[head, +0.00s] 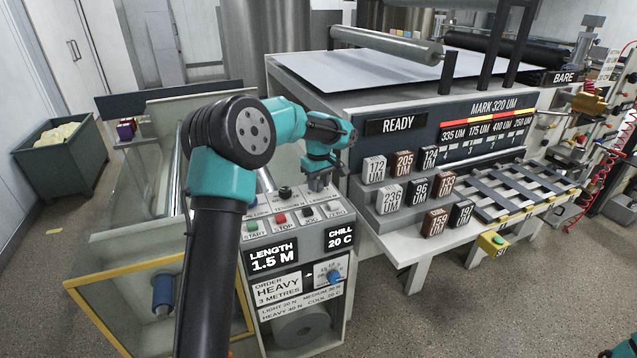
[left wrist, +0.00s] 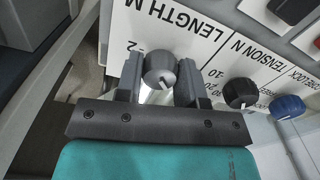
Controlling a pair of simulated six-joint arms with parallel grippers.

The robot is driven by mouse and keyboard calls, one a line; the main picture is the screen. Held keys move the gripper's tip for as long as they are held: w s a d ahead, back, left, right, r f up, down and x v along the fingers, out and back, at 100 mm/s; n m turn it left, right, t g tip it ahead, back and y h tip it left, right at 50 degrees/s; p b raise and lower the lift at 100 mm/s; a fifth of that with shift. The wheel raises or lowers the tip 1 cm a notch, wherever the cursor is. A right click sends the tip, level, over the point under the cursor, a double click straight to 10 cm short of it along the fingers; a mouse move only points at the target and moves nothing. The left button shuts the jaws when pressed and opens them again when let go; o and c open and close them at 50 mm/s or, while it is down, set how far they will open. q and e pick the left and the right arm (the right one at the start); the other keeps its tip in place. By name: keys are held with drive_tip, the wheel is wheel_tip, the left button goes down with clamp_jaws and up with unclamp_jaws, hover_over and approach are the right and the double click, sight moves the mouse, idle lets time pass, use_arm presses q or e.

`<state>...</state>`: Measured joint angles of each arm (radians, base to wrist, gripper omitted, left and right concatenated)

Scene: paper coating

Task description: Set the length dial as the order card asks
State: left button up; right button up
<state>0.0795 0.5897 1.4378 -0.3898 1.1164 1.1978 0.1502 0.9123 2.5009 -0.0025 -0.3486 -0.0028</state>
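The length dial (left wrist: 160,72) is a dark grey knob with a white pointer mark, beside the label LENGTH M in the left wrist view. My left gripper (left wrist: 159,80) has one finger on each side of it, close against its sides, and appears shut on it. In the head view my left gripper (head: 320,180) points down at the control panel's top; the dial is hidden there. The order card (head: 279,290) reads HEAVY, 3 METRES. The length display (head: 272,257) reads 1.5 M. My right gripper is out of view.
The tension dial (left wrist: 240,93) and a blue knob (left wrist: 287,107) sit beside the length dial. Start, stop, jog and zero buttons (head: 281,218) line the panel's front. Several numbered blocks (head: 404,163) stand on a stepped rack to the right.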

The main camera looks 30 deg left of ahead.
use_arm(q)
drive_tip(key=c, duration=0.4)
drive_tip(key=shift+m, duration=0.3)
drive_tip(key=m, duration=1.7)
idle(0.4)
